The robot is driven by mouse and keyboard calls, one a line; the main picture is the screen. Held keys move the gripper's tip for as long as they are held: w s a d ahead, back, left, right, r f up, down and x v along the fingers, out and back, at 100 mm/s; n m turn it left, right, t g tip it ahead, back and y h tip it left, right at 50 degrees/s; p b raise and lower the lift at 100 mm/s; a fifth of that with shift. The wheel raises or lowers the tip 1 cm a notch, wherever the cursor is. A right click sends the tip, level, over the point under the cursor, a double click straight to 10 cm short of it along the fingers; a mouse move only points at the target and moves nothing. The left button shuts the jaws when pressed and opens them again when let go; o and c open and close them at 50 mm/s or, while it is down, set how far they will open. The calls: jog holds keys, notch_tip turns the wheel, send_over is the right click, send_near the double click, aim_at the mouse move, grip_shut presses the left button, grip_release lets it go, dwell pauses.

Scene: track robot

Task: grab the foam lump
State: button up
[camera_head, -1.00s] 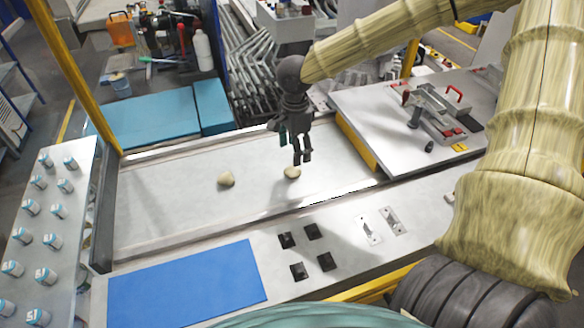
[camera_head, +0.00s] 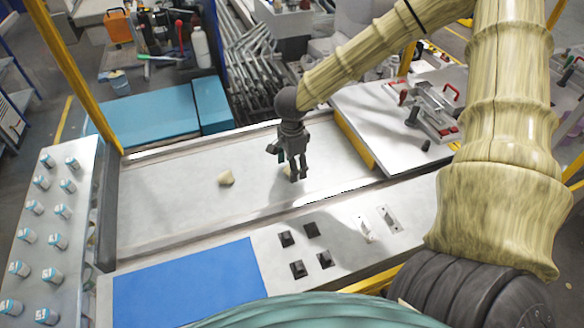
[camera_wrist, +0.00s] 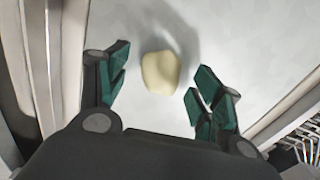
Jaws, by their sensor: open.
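A pale cream foam lump (camera_wrist: 160,72) lies on the light grey track surface. In the wrist view it sits between and just ahead of the two green-padded fingers of my gripper (camera_wrist: 155,92), with a gap to each side. In the head view my gripper (camera_head: 297,175) points down low over the track, and the lump (camera_head: 286,170) is mostly hidden behind the fingers. My gripper is open and empty. A second cream lump (camera_head: 226,178) lies apart on the track to the left.
The track (camera_head: 160,215) has raised rails along its long sides. A blue mat (camera_head: 190,285) and several black switches (camera_head: 298,269) are in front. A panel with several small cans (camera_head: 35,207) stands left. A raised table (camera_head: 380,125) stands right.

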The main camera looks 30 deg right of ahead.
jog(key=shift+f, duration=0.35)
jog(key=c, duration=0.9)
jog(key=shift+o, duration=0.2)
jog(key=shift+r, duration=0.15)
